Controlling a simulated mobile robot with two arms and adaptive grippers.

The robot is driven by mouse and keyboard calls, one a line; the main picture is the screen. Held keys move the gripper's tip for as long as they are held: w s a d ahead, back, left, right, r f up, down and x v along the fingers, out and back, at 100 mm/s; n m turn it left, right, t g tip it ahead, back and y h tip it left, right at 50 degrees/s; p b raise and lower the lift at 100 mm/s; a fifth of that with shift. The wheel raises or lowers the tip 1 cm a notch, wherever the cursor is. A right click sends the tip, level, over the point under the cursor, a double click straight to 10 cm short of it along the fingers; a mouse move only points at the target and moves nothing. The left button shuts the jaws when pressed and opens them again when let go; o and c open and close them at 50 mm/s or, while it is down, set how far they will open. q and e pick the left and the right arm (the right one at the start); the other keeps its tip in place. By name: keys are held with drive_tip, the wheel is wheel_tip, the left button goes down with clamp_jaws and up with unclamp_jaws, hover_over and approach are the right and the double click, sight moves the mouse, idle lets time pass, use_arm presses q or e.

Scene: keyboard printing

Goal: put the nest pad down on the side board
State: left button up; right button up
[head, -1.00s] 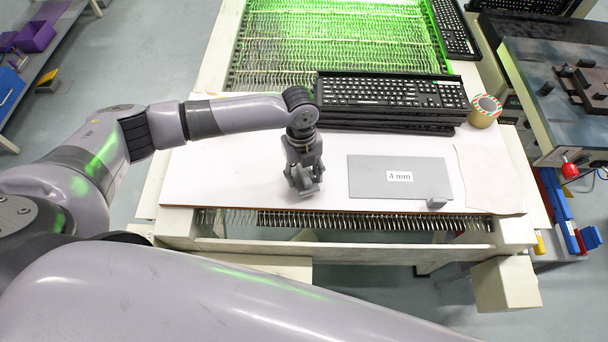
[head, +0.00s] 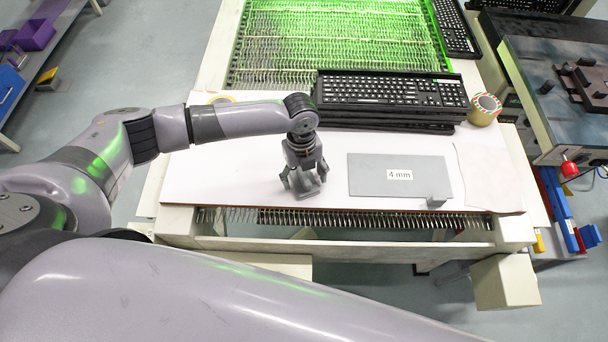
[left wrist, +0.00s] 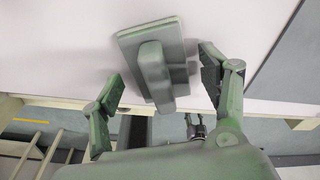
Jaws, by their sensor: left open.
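The nest pad (left wrist: 184,47) is a small grey-green square plate with a raised rounded grip on top, seen close up in the left wrist view. It rests on the white side board (head: 235,170), near the front edge; in the head view the pad (head: 307,190) shows partly below my gripper. My left gripper (head: 304,180) is open over it. In the left wrist view the fingers of the left gripper (left wrist: 160,74) stand spread on either side of the grip, with gaps on both sides.
A grey plate marked 4 mm (head: 370,178) with a small grey block (head: 437,200) lies to the right. Stacked black keyboards (head: 390,90) and a tape roll (head: 485,108) stand behind.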

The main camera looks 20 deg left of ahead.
use_arm(q)
drive_tip(key=shift+r, duration=0.1)
wheel_tip(320, 180, up, 12)
drive_tip(key=w+b, duration=0.1)
drive_tip(key=b, duration=0.1)
drive_tip(key=shift+a+b, duration=0.35)
drive_tip(key=shift+a, duration=0.1)
